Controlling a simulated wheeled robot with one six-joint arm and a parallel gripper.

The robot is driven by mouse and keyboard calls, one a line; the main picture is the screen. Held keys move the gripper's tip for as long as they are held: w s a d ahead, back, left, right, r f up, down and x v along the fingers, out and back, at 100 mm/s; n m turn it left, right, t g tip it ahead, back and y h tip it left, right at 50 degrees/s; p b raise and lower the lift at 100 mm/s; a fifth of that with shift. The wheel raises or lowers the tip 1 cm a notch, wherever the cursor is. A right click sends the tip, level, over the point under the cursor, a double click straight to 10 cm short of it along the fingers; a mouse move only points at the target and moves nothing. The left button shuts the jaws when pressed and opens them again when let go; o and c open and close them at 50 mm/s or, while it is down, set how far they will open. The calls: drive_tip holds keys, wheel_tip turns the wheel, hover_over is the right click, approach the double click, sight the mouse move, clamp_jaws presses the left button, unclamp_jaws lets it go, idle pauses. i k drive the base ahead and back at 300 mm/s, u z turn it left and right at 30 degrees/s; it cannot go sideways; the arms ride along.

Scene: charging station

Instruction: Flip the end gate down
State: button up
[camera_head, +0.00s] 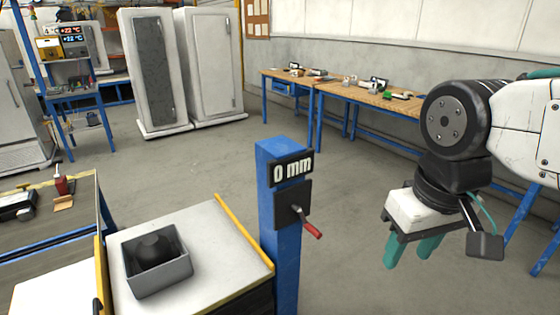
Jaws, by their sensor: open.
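My gripper (409,248) hangs at the right with its two teal fingers pointing down and spread apart. It is open and empty, over the open floor to the right of the blue post. A white-topped platform (205,217) stands at the lower middle. A yellow bar (241,230) runs along its right edge, and a yellow strip (100,262) stands at its left edge. I cannot tell which of these yellow parts is the end gate. My gripper is well apart from both.
A blue post (286,265) with a "0 mm" display (292,169) and a red-handled crank (311,229) stands between platform and gripper. A grey box (160,284) holding a dark object sits on the platform. Wooden workbenches (345,92) line the back wall.

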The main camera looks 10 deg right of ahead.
sight(103, 304)
drive_tip(key=u, duration=1.3)
drive_tip(key=k, duration=0.6)
drive_tip(key=z, duration=0.65)
drive_tip(key=i, duration=1.65)
drive_tip(key=u, duration=0.7)
